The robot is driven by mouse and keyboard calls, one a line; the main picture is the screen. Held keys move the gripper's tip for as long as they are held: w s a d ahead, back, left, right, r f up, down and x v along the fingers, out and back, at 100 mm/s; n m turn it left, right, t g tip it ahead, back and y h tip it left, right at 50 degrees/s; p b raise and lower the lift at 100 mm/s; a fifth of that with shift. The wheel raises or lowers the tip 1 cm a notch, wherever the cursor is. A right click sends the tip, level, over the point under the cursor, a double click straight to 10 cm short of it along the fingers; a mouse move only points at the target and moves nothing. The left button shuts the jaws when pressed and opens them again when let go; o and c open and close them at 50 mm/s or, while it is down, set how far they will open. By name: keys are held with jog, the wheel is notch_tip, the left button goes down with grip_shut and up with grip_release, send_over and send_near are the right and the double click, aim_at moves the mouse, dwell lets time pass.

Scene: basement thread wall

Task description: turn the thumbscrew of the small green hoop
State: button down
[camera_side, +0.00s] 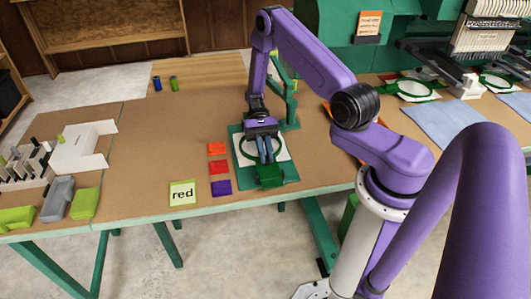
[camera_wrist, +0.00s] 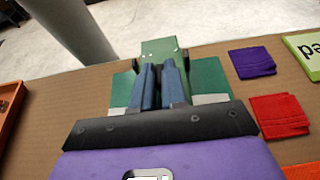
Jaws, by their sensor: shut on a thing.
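The small green hoop (camera_side: 240,146) lies on white cloth over a green board (camera_side: 239,178) on the workbench. A green block (camera_side: 271,177) stands at the hoop's front edge; it also shows in the wrist view (camera_wrist: 158,46). My gripper (camera_side: 267,158) points down at the hoop's near side, beside this block. In the wrist view its two blue fingers (camera_wrist: 160,68) are close together against the block. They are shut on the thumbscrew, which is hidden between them. My gripper's body covers most of the hoop in the wrist view.
Orange (camera_side: 216,148), red (camera_side: 220,167) and purple (camera_side: 221,188) cloth squares lie left of the board, near a "red" card (camera_side: 183,193). A green post (camera_side: 291,105) stands close behind. Two thread spools (camera_side: 174,83) stand at the back. The bench's left middle is clear.

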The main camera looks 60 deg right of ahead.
jog(key=shift+s+a, duration=0.1)
jog(key=c, duration=1.2)
grip_release()
jog(key=shift+o, duration=0.2)
jog(key=shift+w+d+r, duration=0.2)
jog(key=shift+w+d, duration=0.2)
jog(key=v, duration=1.6)
jog(key=shift+w+d, duration=0.1)
jog(key=shift+d, duration=0.05)
